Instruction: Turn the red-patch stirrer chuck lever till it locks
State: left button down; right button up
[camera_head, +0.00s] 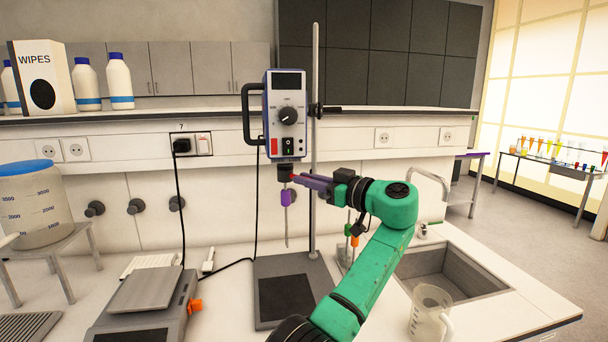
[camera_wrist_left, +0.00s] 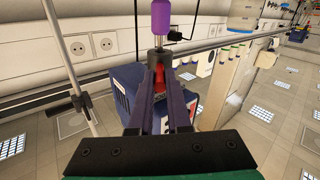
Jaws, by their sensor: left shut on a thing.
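The overhead stirrer (camera_head: 285,100) is a blue-grey box with a dial and a red patch (camera_head: 274,147) on its front. Its dark chuck (camera_head: 284,172) hangs below, with a thin rod and a purple piece (camera_head: 286,197) under it. My left gripper (camera_head: 299,178) comes from the right, at chuck height. In the left wrist view, its fingers (camera_wrist_left: 160,75) are shut on the red lever (camera_wrist_left: 160,77), beside the chuck (camera_wrist_left: 160,58); the purple piece (camera_wrist_left: 160,14) shows above. The fingers hide most of the lever. I cannot tell whether it is locked.
The stirrer's post (camera_head: 314,220) rises just behind the gripper from a dark base plate (camera_head: 287,297). A balance (camera_head: 145,290) stands left of it. A sink (camera_head: 450,275) and a clear jug (camera_head: 430,309) are at the right.

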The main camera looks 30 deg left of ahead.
pick_arm(q)
jog(key=shift+w+n+g, duration=0.15)
jog(key=shift+n+g, duration=0.15)
pick_arm(e)
jog(key=shift+w+r, duration=0.2)
jog(key=shift+w, duration=0.3)
pick_arm(q)
jog(key=c, duration=0.9)
grip_release()
jog(key=shift+f, duration=0.1)
jog(key=shift+o, duration=0.2)
jog(key=s+d+b, duration=0.1)
jog(key=d, duration=1.3)
jog(key=shift+d, duration=0.25)
pick_arm(e)
jog(key=shift+s+a+f, duration=0.1)
jog(key=shift+a+f, duration=0.05)
jog(key=shift+f, duration=0.65)
